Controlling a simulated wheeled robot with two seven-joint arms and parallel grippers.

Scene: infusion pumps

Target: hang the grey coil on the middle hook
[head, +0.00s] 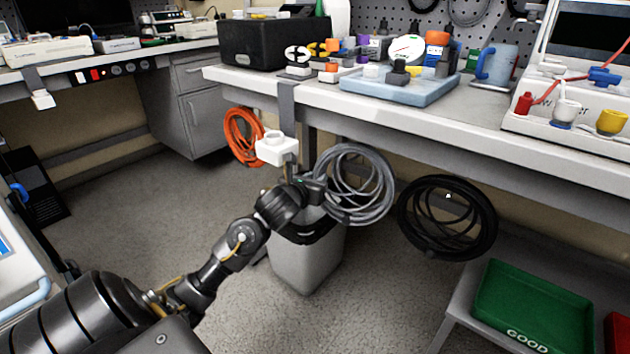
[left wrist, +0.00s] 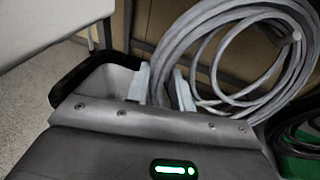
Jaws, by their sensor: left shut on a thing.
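The grey coil (head: 372,184) is in front of the bench's underside, between an orange coil (head: 241,138) and a black coil (head: 447,217). My left gripper (head: 318,186) is shut on the left side of the grey coil. In the left wrist view, the pale fingers (left wrist: 162,88) close on its strands, and the loops of the grey coil (left wrist: 222,48) spread up and to the right. My right gripper is not in view.
A grey bin (head: 308,262) stands on the floor below the gripper. A white holder (head: 277,149) hangs from the bench edge (head: 480,135) just above my left wrist. A green tray (head: 533,305) is on a low shelf at the lower right. Open floor lies to the left.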

